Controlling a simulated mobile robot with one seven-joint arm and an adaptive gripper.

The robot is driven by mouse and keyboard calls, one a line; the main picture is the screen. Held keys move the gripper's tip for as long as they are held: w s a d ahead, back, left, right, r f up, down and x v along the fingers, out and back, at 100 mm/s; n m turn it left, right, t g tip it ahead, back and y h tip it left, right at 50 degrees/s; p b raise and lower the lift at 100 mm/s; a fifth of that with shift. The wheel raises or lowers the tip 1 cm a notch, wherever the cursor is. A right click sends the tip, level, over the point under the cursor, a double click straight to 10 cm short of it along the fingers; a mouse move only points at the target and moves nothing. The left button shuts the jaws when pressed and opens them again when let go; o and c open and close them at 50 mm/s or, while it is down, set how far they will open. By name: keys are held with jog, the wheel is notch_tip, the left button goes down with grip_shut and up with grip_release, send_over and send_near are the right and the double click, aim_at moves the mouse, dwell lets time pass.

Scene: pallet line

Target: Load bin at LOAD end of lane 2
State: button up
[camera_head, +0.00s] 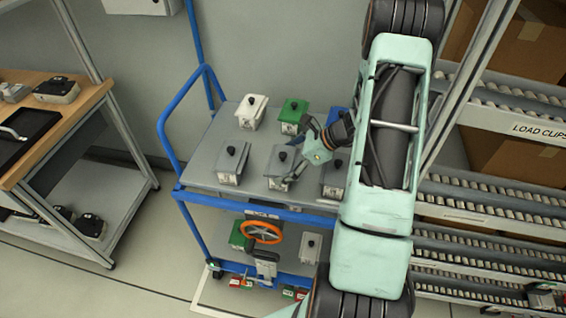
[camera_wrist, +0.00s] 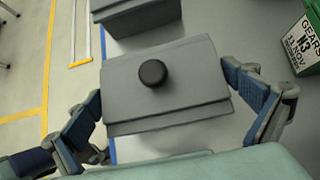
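A grey bin (camera_head: 281,166) with a black knob stands in the middle of the front row on the cart's grey top (camera_head: 203,166). It also fills the middle of the wrist view (camera_wrist: 165,95), its label side hidden. My gripper (camera_head: 291,172) is over this bin. In the wrist view its two fingers (camera_wrist: 164,86) are spread, one at each side of the lid, with the right fingertip close to the lid's edge; I cannot tell if it touches. The roller rack (camera_head: 500,190) is at the right, with several stacked lanes; I cannot read which is lane 2.
Neighbouring bins on the cart are grey (camera_head: 232,163), white (camera_head: 251,111), green (camera_head: 293,113), and partly hidden blue and grey ones. A lower shelf holds more bins beside an orange wheel (camera_head: 262,232). A wooden bench (camera_head: 60,125) stands left. Cartons (camera_head: 520,40) sit on the rack.

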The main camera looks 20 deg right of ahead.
jog(key=b+v, duration=0.1)
jog(key=v, duration=1)
jog(key=shift+d+f, duration=0.2)
jog(key=shift+f, duration=0.05)
